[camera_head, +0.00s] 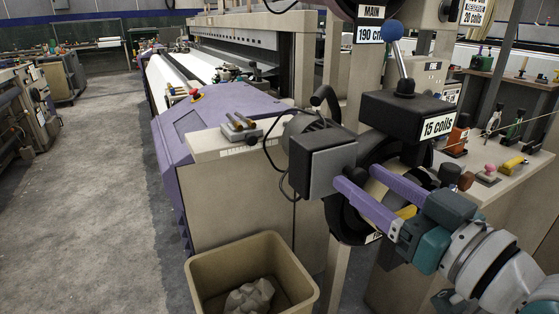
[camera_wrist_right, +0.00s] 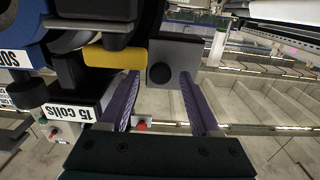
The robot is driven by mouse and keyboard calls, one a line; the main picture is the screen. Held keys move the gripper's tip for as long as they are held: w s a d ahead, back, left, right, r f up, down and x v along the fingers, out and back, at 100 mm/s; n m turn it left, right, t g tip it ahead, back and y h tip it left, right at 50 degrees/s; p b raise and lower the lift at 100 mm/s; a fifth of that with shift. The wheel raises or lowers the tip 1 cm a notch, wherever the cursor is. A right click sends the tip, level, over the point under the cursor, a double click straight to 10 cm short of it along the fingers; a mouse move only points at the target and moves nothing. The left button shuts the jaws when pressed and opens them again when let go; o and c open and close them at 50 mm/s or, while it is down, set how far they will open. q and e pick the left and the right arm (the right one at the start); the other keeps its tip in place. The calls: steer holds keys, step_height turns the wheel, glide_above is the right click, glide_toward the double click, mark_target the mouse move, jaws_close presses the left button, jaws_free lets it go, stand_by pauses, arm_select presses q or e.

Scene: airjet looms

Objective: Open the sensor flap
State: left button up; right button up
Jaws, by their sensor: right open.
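My right gripper (camera_head: 357,177) has two purple fingers, spread apart with nothing between them. Its tips are close to a dark grey box with a lighter grey face plate (camera_head: 332,172), which looks like the sensor flap, though no label confirms this. In the right wrist view the gripper (camera_wrist_right: 160,78) points at a dark grey plate (camera_wrist_right: 190,54) with a black round knob (camera_wrist_right: 160,73) between the fingertips. I cannot tell whether the fingers touch the plate. A yellow part (camera_wrist_right: 115,57) is beside the left fingertip. My left gripper is not in view.
A black box labelled "15 coils" (camera_head: 408,117) with a blue-ball lever (camera_head: 392,31) stands above my gripper. A tan bin (camera_head: 205,272) with crumpled material is on the floor below. A side bench (camera_head: 515,163) with small tools is at right. The left aisle (camera_head: 85,190) is clear.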

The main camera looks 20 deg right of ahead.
jaws_close()
stand_by(0.6)
stand_by(0.9)
